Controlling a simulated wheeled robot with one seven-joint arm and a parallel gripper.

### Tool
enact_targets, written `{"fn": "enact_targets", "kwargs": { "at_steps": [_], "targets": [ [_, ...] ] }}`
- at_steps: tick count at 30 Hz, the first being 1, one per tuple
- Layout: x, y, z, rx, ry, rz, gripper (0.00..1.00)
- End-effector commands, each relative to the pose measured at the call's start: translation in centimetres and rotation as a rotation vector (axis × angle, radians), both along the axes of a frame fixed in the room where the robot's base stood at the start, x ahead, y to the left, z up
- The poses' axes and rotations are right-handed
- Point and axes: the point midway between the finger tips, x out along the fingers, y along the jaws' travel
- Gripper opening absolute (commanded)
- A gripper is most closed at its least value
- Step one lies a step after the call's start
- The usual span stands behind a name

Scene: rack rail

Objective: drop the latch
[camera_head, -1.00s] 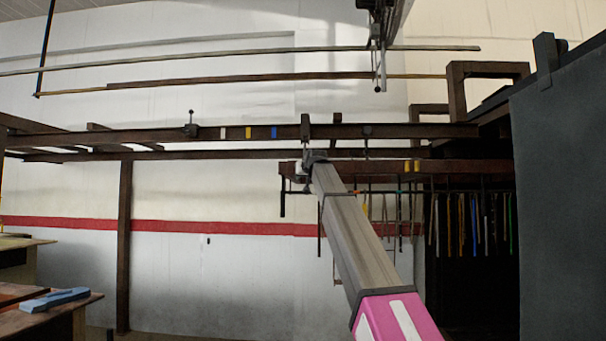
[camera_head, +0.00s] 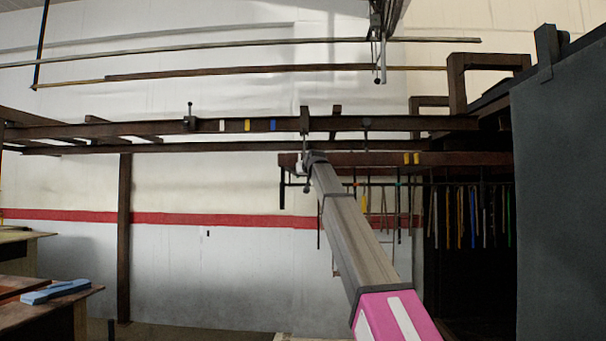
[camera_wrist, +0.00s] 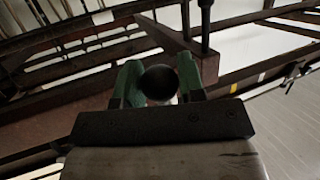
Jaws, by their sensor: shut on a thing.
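My gripper (camera_wrist: 160,74) has green fingers, one on each side of a dark round knob (camera_wrist: 158,83) in the wrist view, and is shut on it. In the head view my gripper (camera_head: 308,162) is small, at the end of my arm, just below the long dark rail (camera_head: 350,124). A dark upright piece (camera_head: 305,119) stands on the rail right above it. I cannot tell whether the knob belongs to this piece or which part is the latch. What lies behind the knob is hidden.
A short brown beam (camera_head: 350,159) lies just behind my gripper, with several thin rods hanging below it. A small knobbed fitting (camera_head: 190,121) sits on the rail to the left. A dark grey panel (camera_head: 560,200) stands at the right.

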Motion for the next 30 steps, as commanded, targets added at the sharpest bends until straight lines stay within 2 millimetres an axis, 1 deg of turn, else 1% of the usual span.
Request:
{"fn": "enact_targets", "kwargs": {
  "at_steps": [1,3,11,24,30],
  "targets": [
    [0.7,-0.2,0.0,-0.002,-0.002,-0.004,0.23],
    [1.3,-0.2,-0.2,-0.001,-0.003,-0.004,0.23],
    [2.1,-0.3,-0.5,-0.002,-0.003,-0.003,0.23],
    [5.6,-0.5,-0.6,-0.004,-0.003,-0.005,0.23],
    [6.1,-0.5,-0.7,-0.004,-0.003,-0.005,0.23]
  ]
}}
